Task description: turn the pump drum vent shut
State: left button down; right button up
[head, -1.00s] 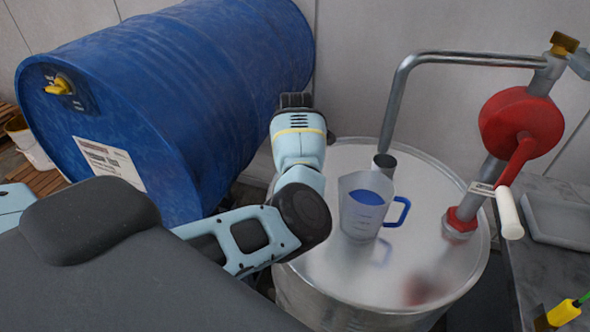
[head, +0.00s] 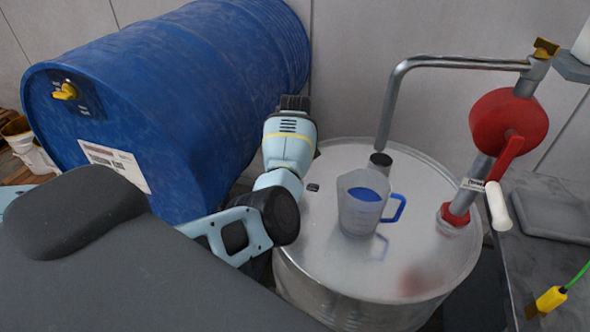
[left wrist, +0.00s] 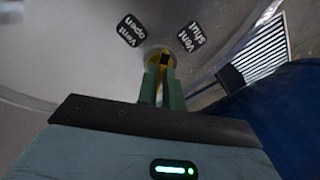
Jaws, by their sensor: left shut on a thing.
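The pump drum (head: 330,262) is a steel drum with a shiny lid. In the left wrist view its lid (left wrist: 85,45) carries two black labels, "vent open" (left wrist: 131,30) on the left and "vent shut" (left wrist: 190,37) on the right. The brass-yellow vent (left wrist: 162,60) sits below and between them. My left gripper (left wrist: 161,88) is shut on the vent, its green fingers on either side; they hide much of it, so I cannot tell its exact angle. In the head view my left arm hides the vent and gripper. My right gripper is not in view.
A red hand pump (head: 508,120) with a bent pipe (head: 440,62) rises from the lid's right side. A blue drum (head: 180,95) lies on its side at left. A grey worktop (head: 535,262) is at right.

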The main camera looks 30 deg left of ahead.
pick_arm(q)
jog(key=m, duration=0.3)
jog(key=shift+a+m, duration=0.1)
jog(key=shift+m, duration=2)
jog(key=c, duration=1.5)
grip_release()
jog(key=shift+c, duration=0.2)
jog(key=shift+r, duration=3.9)
jog(key=shift+f, duration=0.1)
